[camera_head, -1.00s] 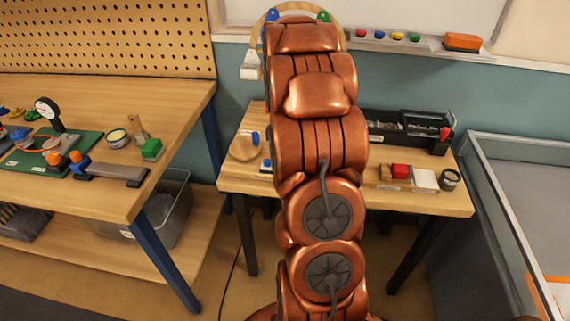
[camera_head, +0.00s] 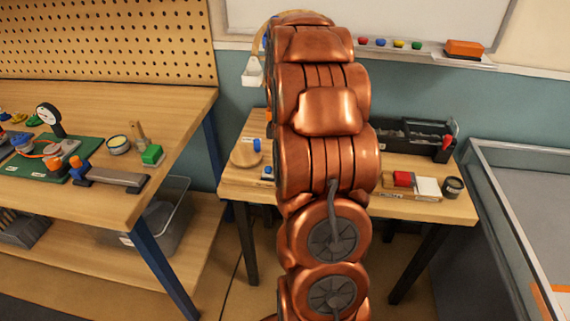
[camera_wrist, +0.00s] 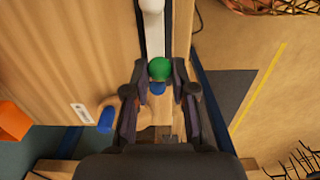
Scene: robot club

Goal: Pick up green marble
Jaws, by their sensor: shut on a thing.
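In the wrist view the green marble (camera_wrist: 159,68) sits between the tips of my gripper (camera_wrist: 160,72), which is shut on it. A blue ball (camera_wrist: 157,88) shows just below the green marble, between the fingers and nearer the palm. A pale narrow channel or rail (camera_wrist: 152,28) runs up from the green marble. In the head view my own copper arm hides the gripper and the green marble.
In the head view a wooden table (camera_head: 245,190) bears a dark organizer (camera_head: 411,138), a red block (camera_head: 403,179) and a dark cup (camera_head: 453,187). A workbench (camera_head: 110,200) stands left, a grey-walled arena (camera_head: 520,205) right. A whiteboard ledge is behind.

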